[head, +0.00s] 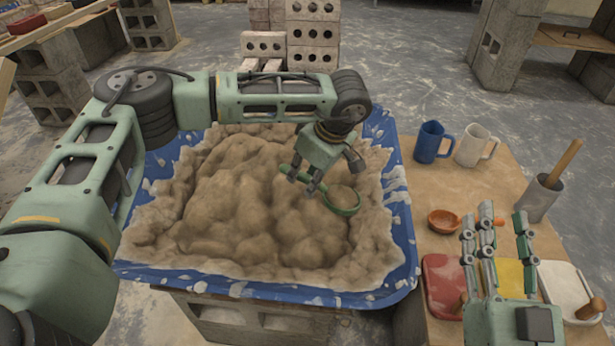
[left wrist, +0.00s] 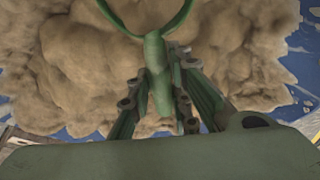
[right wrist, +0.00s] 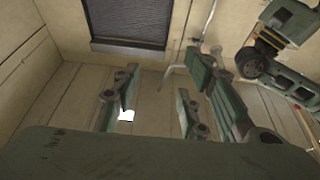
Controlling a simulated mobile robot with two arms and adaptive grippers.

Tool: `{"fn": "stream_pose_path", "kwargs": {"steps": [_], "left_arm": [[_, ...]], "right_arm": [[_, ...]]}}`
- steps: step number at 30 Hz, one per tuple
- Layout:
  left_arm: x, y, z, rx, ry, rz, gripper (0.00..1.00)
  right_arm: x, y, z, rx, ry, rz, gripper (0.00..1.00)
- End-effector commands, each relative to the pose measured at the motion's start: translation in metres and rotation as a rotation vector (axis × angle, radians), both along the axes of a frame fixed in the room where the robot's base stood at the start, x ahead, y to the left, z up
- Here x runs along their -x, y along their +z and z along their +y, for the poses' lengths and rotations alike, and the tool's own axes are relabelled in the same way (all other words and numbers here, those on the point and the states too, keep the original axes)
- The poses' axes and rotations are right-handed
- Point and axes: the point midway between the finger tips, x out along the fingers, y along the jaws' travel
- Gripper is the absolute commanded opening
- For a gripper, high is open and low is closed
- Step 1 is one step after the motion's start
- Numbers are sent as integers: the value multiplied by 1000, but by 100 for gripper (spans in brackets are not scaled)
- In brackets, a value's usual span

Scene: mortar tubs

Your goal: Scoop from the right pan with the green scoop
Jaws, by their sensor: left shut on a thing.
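My left gripper (head: 303,183) is shut on the handle of the green scoop (head: 345,211), above the mortar in the blue tub. In the left wrist view the scoop handle (left wrist: 154,62) stands between the fingers (left wrist: 160,115). Mortar colour shows inside the scoop's rim; I cannot tell whether it is in the scoop or behind it. Three pans stand on the right table: red (head: 442,284), yellow (head: 510,274) and, furthest right, white (head: 560,283). My right gripper (head: 502,225) is open and empty, fingers up, in front of the yellow pan and partly hiding it.
The blue tub (head: 411,240) holds a big heap of mortar (head: 240,195). The wooden table (head: 415,178) carries a blue mug (head: 431,142), a white mug (head: 476,146), an orange bowl (head: 443,221) and a grey pot (head: 537,198) with a wooden stick. Concrete blocks (head: 312,35) stand behind.

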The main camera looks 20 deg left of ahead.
Motion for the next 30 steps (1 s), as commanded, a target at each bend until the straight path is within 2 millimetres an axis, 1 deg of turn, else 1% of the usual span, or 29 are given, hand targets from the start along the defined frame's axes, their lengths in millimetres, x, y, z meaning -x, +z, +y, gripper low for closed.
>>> {"fn": "stream_pose_path", "kwargs": {"steps": [1, 15, 30], "left_arm": [[-1, 4, 0, 2, 0, -2, 0], [-1, 17, 1, 11, 0, 0, 0], [-1, 30, 3, 20, 1, 2, 0]], "right_arm": [[-1, -3, 0, 7, -1, 25, 40], [-10, -50, -4, 69, -15, 254, 40], [-5, -99, -12, 129, -30, 492, 40]]}}
